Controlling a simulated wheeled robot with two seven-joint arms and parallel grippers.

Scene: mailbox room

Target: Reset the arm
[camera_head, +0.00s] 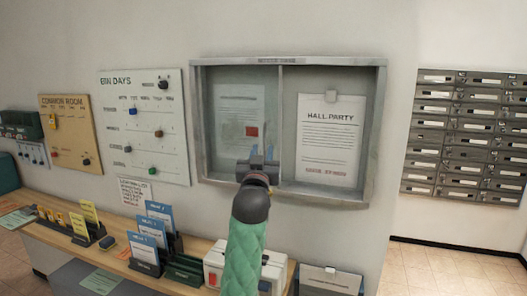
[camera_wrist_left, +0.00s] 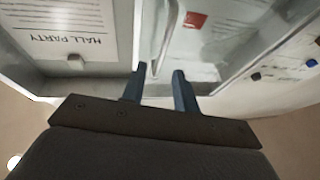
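My left arm (camera_head: 248,240) reaches up from the bottom middle of the head view. Its left gripper (camera_head: 258,158) is in front of the grey notice case (camera_head: 380,110), near the lower middle of its front. In the left wrist view the two blue-grey fingers of the gripper (camera_wrist_left: 160,76) stand apart. A thin curved handle (camera_wrist_left: 168,35) on the glass runs down towards the gap between them. Nothing is seen held. I cannot tell whether the fingers touch the case or handle. My right gripper is not in view.
A "HALL PARTY" notice (camera_head: 330,132) hangs in the case's right half; a hazy pane covers the left. Below is a wooden counter (camera_head: 105,255) with blue cards (camera_head: 150,230) and a white box (camera_head: 275,270). Mailboxes (camera_head: 465,135) fill the right wall.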

